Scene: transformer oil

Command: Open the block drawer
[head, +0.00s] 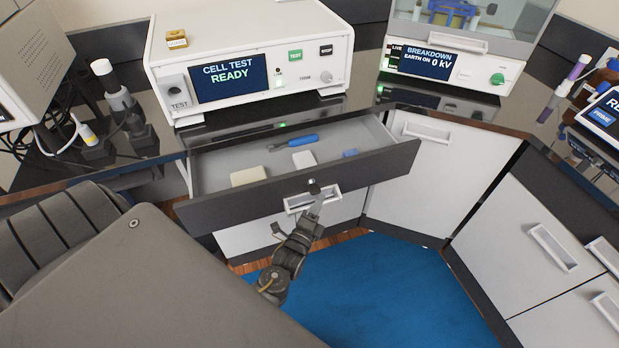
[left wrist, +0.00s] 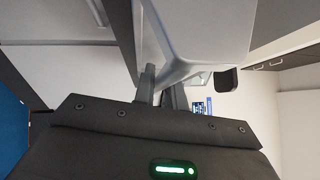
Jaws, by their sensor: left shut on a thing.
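The block drawer (head: 365,173), with a dark front and a light grey inside, stands pulled out below the counter. In it lie two pale blocks (head: 249,176), a small blue block (head: 350,153) and a blue-handled tool (head: 296,142). My left gripper (head: 317,204) is at the middle of the drawer front, shut at the pale handle (head: 297,203); the exact contact is partly hidden. In the left wrist view, the gripper's two fingers (left wrist: 159,82) reach up close together against a pale grey shape. My right gripper is not in view.
A cell test unit (head: 255,55) stands on the dark counter above the drawer, with a breakdown tester (head: 450,65) to its right. White cabinets with handles (head: 552,247) line the right. Blue floor (head: 360,290) lies open in front.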

